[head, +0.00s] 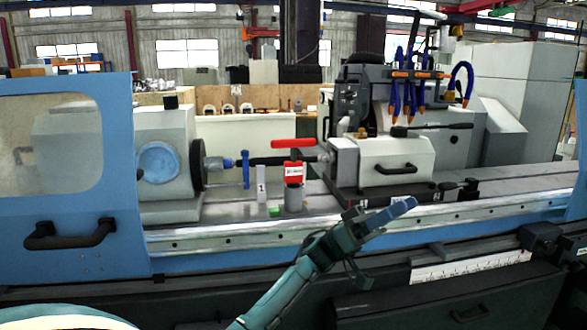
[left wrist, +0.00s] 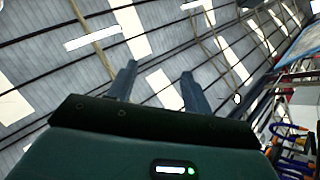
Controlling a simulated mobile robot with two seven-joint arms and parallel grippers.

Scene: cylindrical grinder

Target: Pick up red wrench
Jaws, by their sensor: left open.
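The red wrench (head: 293,144) shows in the head view as a red T-shaped bar with a red block below it. It stands upright over a small grey cylinder (head: 294,198) on the machine bed, in front of the dark shaft. My left gripper (head: 400,208) is to the right of the wrench and lower in the picture, apart from it. In the left wrist view its two fingers (left wrist: 157,88) are spread with nothing between them, pointing at the roof. The wrench does not show in the left wrist view. My right gripper is not in view.
A blue upright tool (head: 245,168) and a white marker labelled 1 (head: 262,190) stand left of the wrench. The headstock (head: 165,160) is at left, the grinding head with blue hoses (head: 400,160) at right. A blue door (head: 60,170) borders the left side.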

